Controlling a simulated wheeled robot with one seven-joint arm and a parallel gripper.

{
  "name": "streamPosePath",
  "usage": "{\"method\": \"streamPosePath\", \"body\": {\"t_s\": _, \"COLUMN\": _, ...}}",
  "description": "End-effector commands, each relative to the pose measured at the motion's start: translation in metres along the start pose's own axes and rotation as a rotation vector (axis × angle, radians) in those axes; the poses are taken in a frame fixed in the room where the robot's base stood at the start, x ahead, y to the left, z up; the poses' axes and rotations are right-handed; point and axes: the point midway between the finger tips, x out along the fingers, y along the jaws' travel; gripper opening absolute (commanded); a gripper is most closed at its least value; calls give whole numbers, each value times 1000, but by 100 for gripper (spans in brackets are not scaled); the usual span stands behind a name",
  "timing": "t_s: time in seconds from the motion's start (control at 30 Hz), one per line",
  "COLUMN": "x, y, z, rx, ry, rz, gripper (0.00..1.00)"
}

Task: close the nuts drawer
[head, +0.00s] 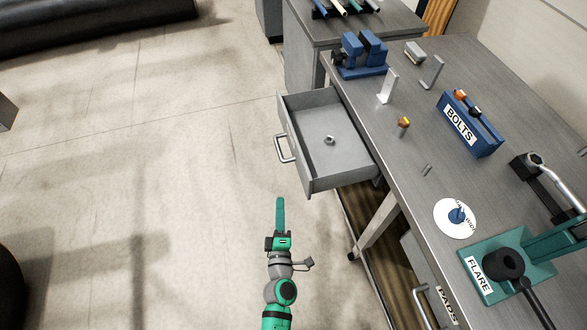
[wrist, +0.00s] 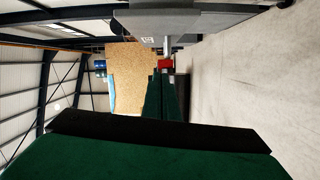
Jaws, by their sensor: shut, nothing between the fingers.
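A grey metal drawer (head: 340,165) is pulled out from under the workbench in the head view. A single nut (head: 329,140) lies inside it. Its bar handle (head: 284,150) is on the front panel, which faces left; no label on that panel can be read. My gripper (head: 280,201) is shut and empty. It is apart from the drawer, to the left of and below the drawer's near front corner in the picture. In the wrist view the shut green fingers (wrist: 160,95) show, with a grey surface at the top that I cannot identify for sure.
The workbench (head: 400,160) carries a blue vise (head: 361,56), a blue BOLTS box (head: 470,122), a white disc (head: 447,219) and a teal FLARE tool (head: 500,270). Another drawer, labelled PADS (head: 444,304), sits below right.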

Motion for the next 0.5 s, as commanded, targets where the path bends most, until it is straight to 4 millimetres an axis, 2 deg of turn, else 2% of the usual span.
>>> {"method": "streamPosePath", "body": {"t_s": 0.03, "x": 13, "y": 1, "z": 3, "rx": -53, "ry": 1, "rz": 6, "gripper": 0}}
{"method": "streamPosePath", "body": {"t_s": 0.1, "x": 25, "y": 2, "z": 5, "rx": -108, "ry": 3, "rz": 9, "gripper": 0}}
{"method": "streamPosePath", "body": {"t_s": 0.37, "x": 45, "y": 2, "z": 8, "rx": -166, "ry": 6, "rz": 12, "gripper": 0}}
{"method": "streamPosePath", "body": {"t_s": 0.5, "x": 63, "y": 3, "z": 7, "rx": -165, "ry": 7, "rz": 13, "gripper": 0}}
